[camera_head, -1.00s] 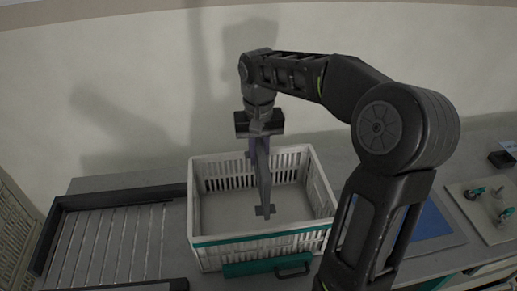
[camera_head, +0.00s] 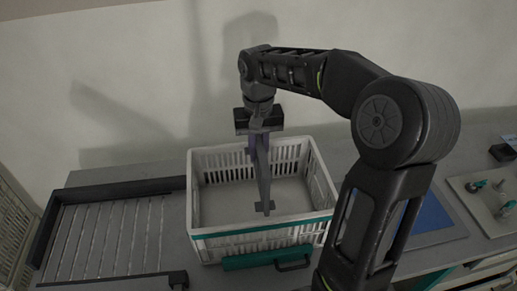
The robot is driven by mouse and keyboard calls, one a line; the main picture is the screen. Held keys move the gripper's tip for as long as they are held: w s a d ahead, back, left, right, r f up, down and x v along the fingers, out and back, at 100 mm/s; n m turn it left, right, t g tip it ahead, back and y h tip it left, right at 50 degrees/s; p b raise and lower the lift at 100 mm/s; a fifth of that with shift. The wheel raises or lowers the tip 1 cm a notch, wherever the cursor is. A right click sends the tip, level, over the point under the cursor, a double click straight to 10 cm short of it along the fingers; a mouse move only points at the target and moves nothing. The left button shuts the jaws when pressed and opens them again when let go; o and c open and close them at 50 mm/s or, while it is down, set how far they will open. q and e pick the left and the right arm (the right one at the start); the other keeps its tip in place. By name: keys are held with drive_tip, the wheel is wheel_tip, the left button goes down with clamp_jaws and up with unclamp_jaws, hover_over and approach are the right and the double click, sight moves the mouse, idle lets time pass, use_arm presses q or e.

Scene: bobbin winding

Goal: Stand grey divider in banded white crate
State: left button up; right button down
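The white crate (camera_head: 205,236) with a green band along its front rim stands on the grey counter in the middle of the view. My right gripper (camera_head: 260,133) points down above the crate. It is shut on the grey divider (camera_head: 263,180), a thin plate seen nearly edge-on and held upright. The divider hangs down into the crate's opening, with a small crosspiece at its lower end. I cannot tell whether its lower end touches the crate floor. The fingertips are partly hidden by the gripper body. My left gripper is not in view.
A dark-framed slatted rack (camera_head: 110,235) lies left of the crate. A green bar with a dark handle (camera_head: 265,260) sits at the crate's front. A blue mat (camera_head: 432,215) and a board with small metal fittings (camera_head: 490,195) lie to the right, partly behind my arm.

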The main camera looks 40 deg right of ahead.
drive_tip(key=shift+f+b, duration=1.2)
drive_tip(key=shift+f, duration=0.9)
drive_tip(key=shift+f, duration=0.1)
drive_tip(key=shift+f+b, duration=2.15)
drive_tip(key=shift+f, duration=0.75)
drive_tip(key=shift+f+b, duration=2.1)
drive_tip(key=shift+f, duration=0.9)
wheel_tip(320, 180, down, 2)
drive_tip(key=shift+b, duration=0.7)
